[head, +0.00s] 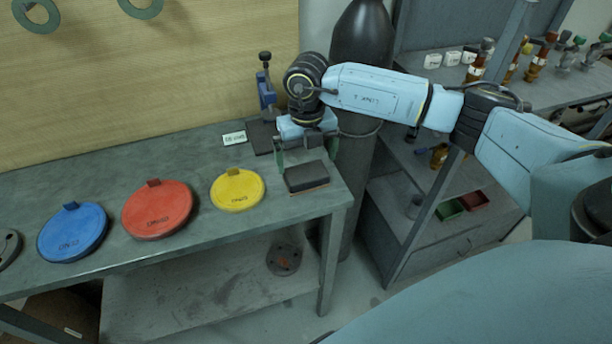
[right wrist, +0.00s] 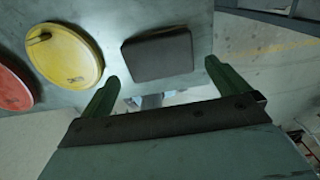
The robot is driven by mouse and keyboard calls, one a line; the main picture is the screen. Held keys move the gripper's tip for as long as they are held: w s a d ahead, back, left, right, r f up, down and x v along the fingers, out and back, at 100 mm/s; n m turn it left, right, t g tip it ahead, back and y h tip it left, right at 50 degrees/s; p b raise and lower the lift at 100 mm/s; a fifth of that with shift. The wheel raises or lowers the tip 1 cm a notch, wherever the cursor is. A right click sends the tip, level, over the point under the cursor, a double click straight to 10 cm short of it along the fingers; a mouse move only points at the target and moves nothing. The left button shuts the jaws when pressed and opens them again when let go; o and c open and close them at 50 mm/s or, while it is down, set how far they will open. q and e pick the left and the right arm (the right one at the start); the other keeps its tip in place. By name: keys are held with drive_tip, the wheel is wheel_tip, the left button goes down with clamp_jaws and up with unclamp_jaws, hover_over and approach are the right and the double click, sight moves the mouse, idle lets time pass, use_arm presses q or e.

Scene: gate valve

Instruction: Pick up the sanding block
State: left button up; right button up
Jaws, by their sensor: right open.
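The sanding block (head: 306,177) is a dark rectangular block with a brownish lower edge, lying at the right end of the grey workbench (head: 120,180). My right gripper (head: 307,160) is open and points down just behind and above the block in the head view. In the right wrist view the block (right wrist: 157,54) lies ahead of the two green fingers of the gripper (right wrist: 170,82), with nothing between them. I cannot tell the exact height of the fingers above the bench. My left gripper is not in view.
Yellow (head: 237,190), red (head: 157,209) and blue (head: 72,232) discs lie left of the block. A blue clamp-like tool (head: 266,92) and a small label (head: 234,138) are behind it. A dark gas cylinder (head: 360,50) stands beyond the bench's right end.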

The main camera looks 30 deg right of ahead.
sight(306, 172)
drive_tip(key=shift+w+f, duration=0.1)
drive_tip(key=shift+f, duration=2.7)
drive_tip(key=c, duration=0.8)
drive_tip(key=shift+r, duration=5.1)
